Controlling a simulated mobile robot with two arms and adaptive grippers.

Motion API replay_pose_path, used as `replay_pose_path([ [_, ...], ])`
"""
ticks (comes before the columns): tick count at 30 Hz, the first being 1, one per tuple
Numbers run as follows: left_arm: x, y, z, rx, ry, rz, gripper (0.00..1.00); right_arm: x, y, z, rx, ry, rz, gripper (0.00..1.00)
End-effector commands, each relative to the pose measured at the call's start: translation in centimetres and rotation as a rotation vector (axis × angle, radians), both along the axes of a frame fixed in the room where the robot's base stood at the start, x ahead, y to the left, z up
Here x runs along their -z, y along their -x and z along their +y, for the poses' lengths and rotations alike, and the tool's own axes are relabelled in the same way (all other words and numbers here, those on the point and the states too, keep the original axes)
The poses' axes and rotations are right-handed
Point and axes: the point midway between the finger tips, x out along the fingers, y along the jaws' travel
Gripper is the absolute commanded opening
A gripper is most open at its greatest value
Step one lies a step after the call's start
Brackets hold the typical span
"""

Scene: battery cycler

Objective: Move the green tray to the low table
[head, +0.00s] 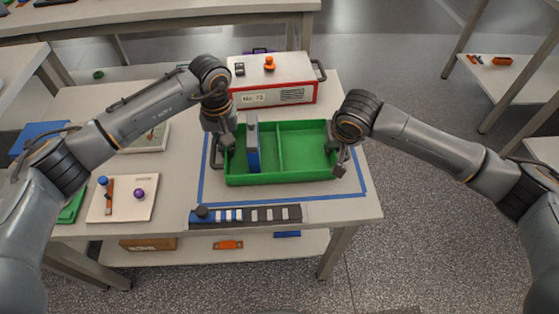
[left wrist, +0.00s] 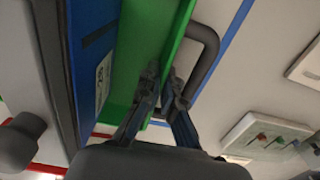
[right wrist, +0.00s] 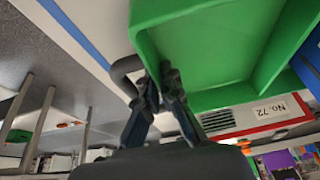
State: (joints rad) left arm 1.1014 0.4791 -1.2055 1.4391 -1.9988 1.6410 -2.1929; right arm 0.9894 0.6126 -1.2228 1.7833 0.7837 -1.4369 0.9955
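The green tray (head: 305,153) sits on the light table inside a blue outline. It has a divider, a dark handle at each end, and an upright blue-and-grey block (head: 253,147) in its left compartment. My left gripper (head: 228,147) is at the tray's left end; in the left wrist view its fingers (left wrist: 162,82) are close together astride the green wall beside the handle (left wrist: 209,60). My right gripper (head: 340,163) is at the right end; in the right wrist view its fingers (right wrist: 162,80) are close together at the wall by the handle (right wrist: 126,72). Which surface is the low table is unclear.
A red-and-white box marked No. 72 (head: 274,82) stands behind the tray. A dark strip with pale blocks (head: 248,215) lies in front. Open floor (head: 440,230) lies to the right, with a shelved table (head: 510,72) beyond.

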Motion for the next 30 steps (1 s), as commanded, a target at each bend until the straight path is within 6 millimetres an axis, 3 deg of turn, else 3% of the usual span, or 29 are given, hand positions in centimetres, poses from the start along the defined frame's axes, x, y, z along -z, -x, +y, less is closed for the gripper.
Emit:
replay_pose_path([
  [5,1.2,-0.1,0.0,0.0,0.002,-0.003,0.0,1.2,-0.1,0.0,0.0,0.0,-0.003,0.0],
  [6,0.9,0.0,0.0,0.0,0.0,-0.001,0.12,1.0,0.0,0.0,0.0,0.001,0.0,0.12],
  [9,0.9,0.0,0.0,0.0,0.0,0.0,0.28,1.0,0.0,0.0,0.0,0.001,0.001,0.28],
  [21,0.7,0.0,0.2,-0.002,-0.004,0.0,0.28,1.0,0.0,-0.2,0.004,0.004,0.001,0.28],
  [30,-3.4,-0.2,0.0,0.0,0.0,-0.005,0.28,1.0,0.0,-0.2,0.004,0.004,0.001,0.28],
])
